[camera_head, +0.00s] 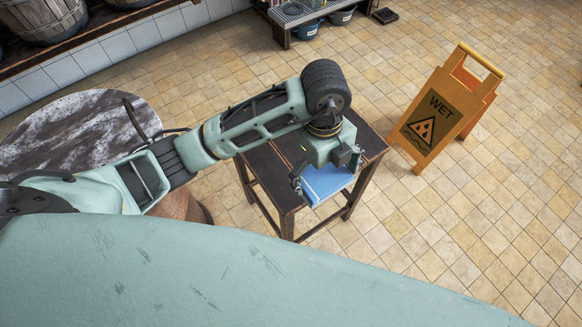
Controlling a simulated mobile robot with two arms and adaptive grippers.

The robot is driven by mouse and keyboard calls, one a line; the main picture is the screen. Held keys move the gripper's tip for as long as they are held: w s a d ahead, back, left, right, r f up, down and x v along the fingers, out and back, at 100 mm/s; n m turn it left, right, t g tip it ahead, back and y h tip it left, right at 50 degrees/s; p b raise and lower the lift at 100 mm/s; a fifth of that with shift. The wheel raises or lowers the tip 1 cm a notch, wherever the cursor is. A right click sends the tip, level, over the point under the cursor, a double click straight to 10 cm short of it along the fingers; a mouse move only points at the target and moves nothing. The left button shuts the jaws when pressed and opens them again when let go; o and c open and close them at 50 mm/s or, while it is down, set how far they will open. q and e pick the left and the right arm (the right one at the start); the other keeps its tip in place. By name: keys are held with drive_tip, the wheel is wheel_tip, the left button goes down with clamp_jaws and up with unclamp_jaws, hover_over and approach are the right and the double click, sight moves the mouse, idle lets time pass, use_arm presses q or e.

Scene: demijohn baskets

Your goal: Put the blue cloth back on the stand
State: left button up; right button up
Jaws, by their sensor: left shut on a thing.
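The blue cloth (326,184) is a flat, folded-looking blue piece at the right front part of the small dark wooden stand (262,185). My left gripper (326,172) is over the stand, pointing down, with one finger at the left side of the cloth and the other at its right. It is shut on the cloth. Part of the cloth is hidden under the gripper. I cannot tell whether the cloth touches the stand's top. My right gripper is not in view.
A yellow wet-floor sign (437,108) stands right of the stand. A round marbled table (80,125) is at the left. A low rack with buckets (306,28) and a shelf with barrels (45,22) are at the back.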

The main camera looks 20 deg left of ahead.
use_arm(q)
hover_over(291, 172)
wheel_tip(291, 172, down, 6)
drive_tip(key=shift+w+a+f+p, duration=0.1)
drive_tip(key=shift+w+f+p, duration=0.05)
drive_tip(key=shift+p, duration=0.15)
drive_tip(key=shift+f, duration=2.05)
drive_tip(key=shift+f, duration=0.1)
drive_tip(key=o, duration=0.9)
drive_tip(key=shift+o, duration=0.2)
wheel_tip(291, 172, up, 12)
drive_tip(key=a, duration=0.1)
drive_tip(key=shift+w, duration=0.45)
drive_tip(key=shift+a, duration=0.1)
